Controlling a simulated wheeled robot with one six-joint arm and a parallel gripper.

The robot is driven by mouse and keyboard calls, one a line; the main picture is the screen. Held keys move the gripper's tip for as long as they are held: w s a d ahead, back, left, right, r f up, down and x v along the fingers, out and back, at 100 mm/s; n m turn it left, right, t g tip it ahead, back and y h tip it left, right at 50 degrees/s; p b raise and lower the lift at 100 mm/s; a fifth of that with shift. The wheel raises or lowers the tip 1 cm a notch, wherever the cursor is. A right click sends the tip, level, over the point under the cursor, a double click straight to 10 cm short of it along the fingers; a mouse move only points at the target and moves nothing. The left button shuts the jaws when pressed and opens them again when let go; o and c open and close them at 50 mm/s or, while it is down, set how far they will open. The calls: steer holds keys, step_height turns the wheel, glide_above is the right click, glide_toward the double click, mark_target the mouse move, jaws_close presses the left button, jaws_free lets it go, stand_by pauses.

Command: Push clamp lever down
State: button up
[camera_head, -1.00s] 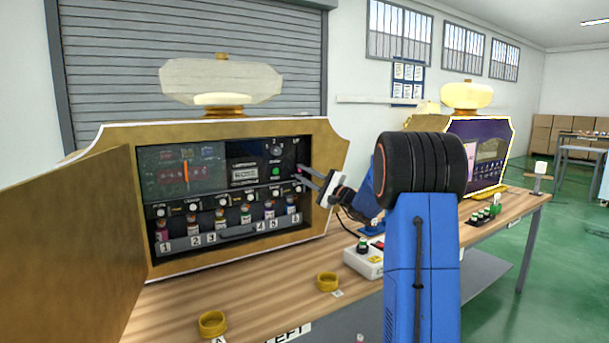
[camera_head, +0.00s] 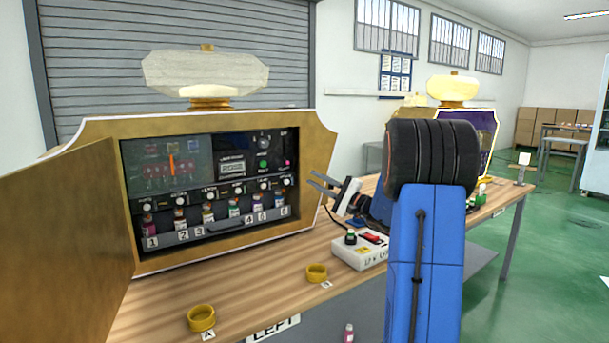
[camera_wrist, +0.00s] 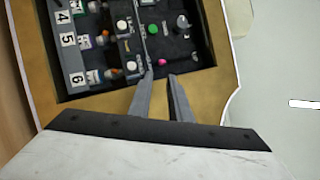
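I cannot pick out the clamp lever with certainty. An upright orange bar (camera_head: 171,164) stands in front of the dark upper-left panel of the open gold machine (camera_head: 318,150). A small green device (camera_head: 481,199) stands on the right part of the table, partly behind my arm; its form is too small to tell. My gripper (camera_head: 310,180) is open and empty, in front of the machine's right frame. In the wrist view its two fingers (camera_wrist: 160,77) have a narrow gap between them, with the machine's panel beyond.
Numbered bottles (camera_head: 207,213) stand in a row inside the machine. A pink knob (camera_wrist: 182,22) and a green button (camera_wrist: 154,29) sit on its panel. Yellow rings (camera_head: 201,317) and a white control box (camera_head: 359,252) are on the table (camera_head: 262,289). An open door (camera_head: 65,235) stands at left.

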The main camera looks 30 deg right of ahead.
steer(key=v, duration=0.6)
stand_by(0.5)
